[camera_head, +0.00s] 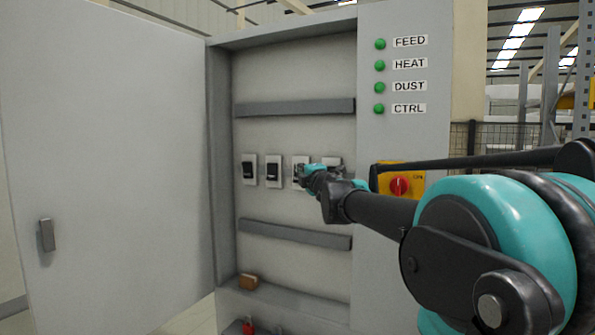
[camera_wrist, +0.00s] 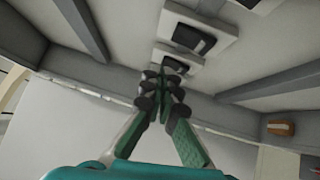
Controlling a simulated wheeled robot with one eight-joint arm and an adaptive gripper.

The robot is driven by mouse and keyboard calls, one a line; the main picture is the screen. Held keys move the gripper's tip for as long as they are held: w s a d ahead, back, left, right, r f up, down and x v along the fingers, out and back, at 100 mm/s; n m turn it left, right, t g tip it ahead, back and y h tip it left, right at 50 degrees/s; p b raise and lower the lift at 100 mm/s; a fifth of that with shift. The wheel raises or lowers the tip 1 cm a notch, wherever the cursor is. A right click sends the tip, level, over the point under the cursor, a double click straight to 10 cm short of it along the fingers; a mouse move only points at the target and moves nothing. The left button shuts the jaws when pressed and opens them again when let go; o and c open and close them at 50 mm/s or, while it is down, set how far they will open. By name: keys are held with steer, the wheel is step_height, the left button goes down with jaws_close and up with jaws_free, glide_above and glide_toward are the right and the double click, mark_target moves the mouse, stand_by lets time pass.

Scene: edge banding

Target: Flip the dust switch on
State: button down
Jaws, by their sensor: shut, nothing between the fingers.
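A row of switches sits on the back panel inside the open cabinet (camera_head: 285,60). The first switch (camera_head: 249,170) and the second switch (camera_head: 273,171) from the left show clearly, with black rockers. The third switch (camera_head: 300,160) and the fourth switch (camera_head: 332,162) are partly hidden by my gripper (camera_head: 307,175). No label beside the switches tells which is dust. In the wrist view my gripper (camera_wrist: 168,80) is shut and empty, its fingertips at a switch (camera_wrist: 177,61); I cannot tell whether they touch it. Another switch (camera_wrist: 194,38) shows beyond it.
Green lamps labelled FEED, HEAT, DUST (camera_head: 379,87) and CTRL are on the cabinet's right front. A red knob on a yellow plate (camera_head: 400,166) is below them, behind my arm. Grey rails (camera_head: 295,107) run above and below the switches. The door (camera_head: 105,165) stands open left.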

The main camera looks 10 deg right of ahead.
steer(key=shift+s+d+r, duration=0.1)
steer(key=shift+s+d, duration=0.05)
steer(key=shift+s, duration=0.8)
steer(key=shift+s+d+r, duration=0.1)
steer(key=shift+s+d, duration=0.05)
steer(key=shift+s, duration=0.8)
steer(key=s+d+f+m+g+h, duration=0.25)
steer(key=f+m, duration=0.25)
steer(key=f, duration=0.4)
steer(key=s+d+f+m+g+h, duration=0.25)
steer(key=d+f+m, duration=0.2)
steer(key=f, duration=0.45)
steer(key=s+d+f+m+g+h, duration=0.15)
steer(key=s+f+m, duration=0.3)
steer(key=f, duration=0.45)
steer(key=s+a+f+m+g+y, duration=0.1)
steer(key=s+a+f+m+g, duration=0.2)
steer(key=s+f, duration=0.7)
steer(key=s+a+f+m+g+y, duration=0.2)
steer(key=s+a+f+m+g, duration=0.2)
steer(key=s+f, duration=0.7)
step_height(320, 180, down, 3)
steer(key=shift+s+a+g, duration=0.3)
steer(key=shift+g, duration=0.35)
